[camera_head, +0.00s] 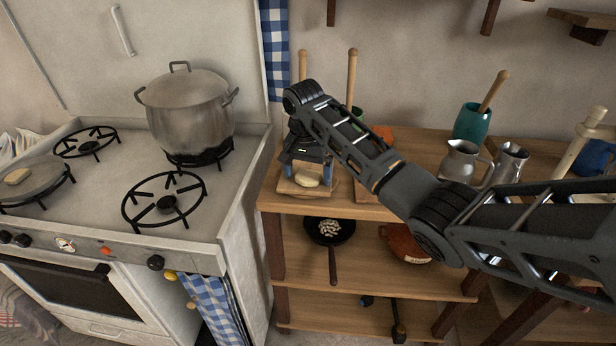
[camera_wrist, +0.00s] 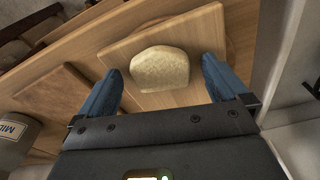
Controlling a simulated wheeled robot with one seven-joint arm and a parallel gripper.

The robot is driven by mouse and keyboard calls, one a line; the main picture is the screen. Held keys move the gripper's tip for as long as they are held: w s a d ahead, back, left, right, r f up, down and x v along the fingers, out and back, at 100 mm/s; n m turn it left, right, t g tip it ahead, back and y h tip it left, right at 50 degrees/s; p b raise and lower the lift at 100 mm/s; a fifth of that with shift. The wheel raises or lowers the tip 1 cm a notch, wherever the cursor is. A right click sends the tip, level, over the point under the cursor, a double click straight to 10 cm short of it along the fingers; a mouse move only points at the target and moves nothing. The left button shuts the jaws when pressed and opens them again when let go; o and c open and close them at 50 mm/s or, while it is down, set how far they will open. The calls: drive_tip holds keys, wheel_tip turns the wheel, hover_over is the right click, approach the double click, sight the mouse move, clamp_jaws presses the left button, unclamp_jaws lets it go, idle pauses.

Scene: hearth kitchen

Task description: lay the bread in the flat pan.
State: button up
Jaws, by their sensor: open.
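The bread (camera_head: 307,179), a pale rounded slice, lies on a wooden board (camera_head: 290,189) at the left end of the wooden shelf's top. In the wrist view the bread (camera_wrist: 160,69) lies flat between my two blue fingers, with space on both sides. My gripper (camera_head: 307,172) is open and points down over the board; its fingertips (camera_wrist: 163,82) do not touch the bread. A flat grey pan (camera_head: 42,182) sits on the stove's front left burner, cut by the picture's left edge. A tan piece (camera_head: 17,176), like another bread slice, lies on it.
A large lidded pot (camera_head: 188,115) stands on the back right burner. The front right burner (camera_head: 165,203) is empty. A black frying pan (camera_head: 331,262) lies on the shelf below. A teal crock (camera_head: 471,122) and metal jugs (camera_head: 462,160) stand right of my arm.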

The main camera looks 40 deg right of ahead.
drive_tip(key=c, duration=1.2)
